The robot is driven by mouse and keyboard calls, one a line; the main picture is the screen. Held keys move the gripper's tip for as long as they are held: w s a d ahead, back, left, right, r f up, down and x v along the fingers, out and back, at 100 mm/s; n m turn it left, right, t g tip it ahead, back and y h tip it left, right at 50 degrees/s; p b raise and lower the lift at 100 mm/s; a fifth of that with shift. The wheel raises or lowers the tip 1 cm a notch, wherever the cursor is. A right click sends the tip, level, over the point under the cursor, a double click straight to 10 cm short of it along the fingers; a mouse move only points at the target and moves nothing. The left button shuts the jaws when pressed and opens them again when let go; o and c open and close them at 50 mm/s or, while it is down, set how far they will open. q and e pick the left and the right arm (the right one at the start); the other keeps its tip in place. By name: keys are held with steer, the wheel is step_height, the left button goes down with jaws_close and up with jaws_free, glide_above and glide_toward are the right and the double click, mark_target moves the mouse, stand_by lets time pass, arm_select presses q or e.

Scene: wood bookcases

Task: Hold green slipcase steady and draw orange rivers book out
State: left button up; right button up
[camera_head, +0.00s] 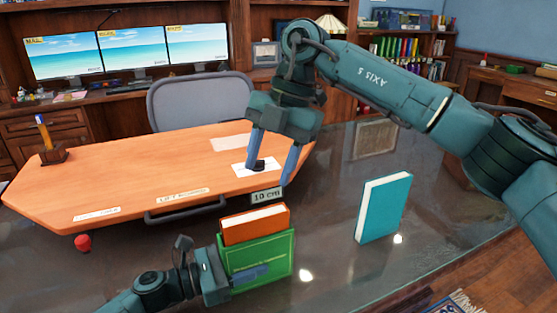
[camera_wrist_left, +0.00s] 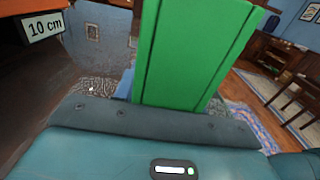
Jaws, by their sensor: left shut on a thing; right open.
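The green slipcase (camera_head: 262,257) stands on the dark glossy table with the orange rivers book (camera_head: 255,224) inside it. The book's upper part and pale page edges stick out above the slipcase. My left gripper (camera_head: 232,272) is shut on the slipcase, low at its left side, with one finger across its front face. In the left wrist view the green slipcase (camera_wrist_left: 190,55) rises beyond the gripper body. My right gripper (camera_head: 272,170) is open and empty, fingers pointing down, above and slightly right of the book. A gap shows between it and the book.
A teal book (camera_head: 384,208) stands upright on the table at right. A "10 cm" label (camera_head: 266,196) sits at the edge of the orange wooden board (camera_head: 130,180). A red knob (camera_head: 83,243) is at left. Glossy table between slipcase and teal book is clear.

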mark_target(257, 214)
steer(key=m, duration=0.2)
steer(key=d+m, duration=0.1)
steer(key=m, duration=0.4)
steer(key=shift+w+d+f+m+y, duration=0.2)
steer(key=shift+f+m+y, duration=0.05)
steer(key=shift+m+y, duration=0.15)
steer(key=x, duration=1.2)
steer(key=shift+s, duration=0.1)
steer(key=shift+r, duration=0.1)
jaws_close()
